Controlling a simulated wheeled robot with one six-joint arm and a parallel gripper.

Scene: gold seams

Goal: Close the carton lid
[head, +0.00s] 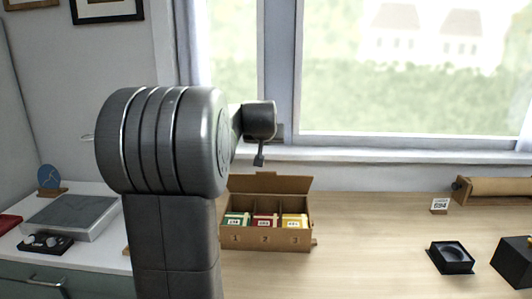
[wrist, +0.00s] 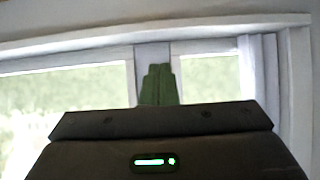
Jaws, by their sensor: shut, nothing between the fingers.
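The brown carton (head: 265,241) stands on the wooden table, in the middle of the head view. Its lid (head: 270,183) is open and stands up along the back edge. Inside are a green packet (head: 236,219), a red packet (head: 265,220) and a yellow packet (head: 294,220), behind front marks 1, 2 and 3. My gripper (head: 259,160) shows above the lid in the head view, apart from it in the picture. Its closed fingers (wrist: 158,86) show in front of the window in the wrist view, with nothing between them. The carton is not in the wrist view.
My arm covers the left part of the table in the head view. A black square holder (head: 451,257) and a black box (head: 514,262) stand at right. A small 694 sign (head: 439,205) and a brown roll (head: 492,190) are behind. The window sill (head: 400,157) runs along the back.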

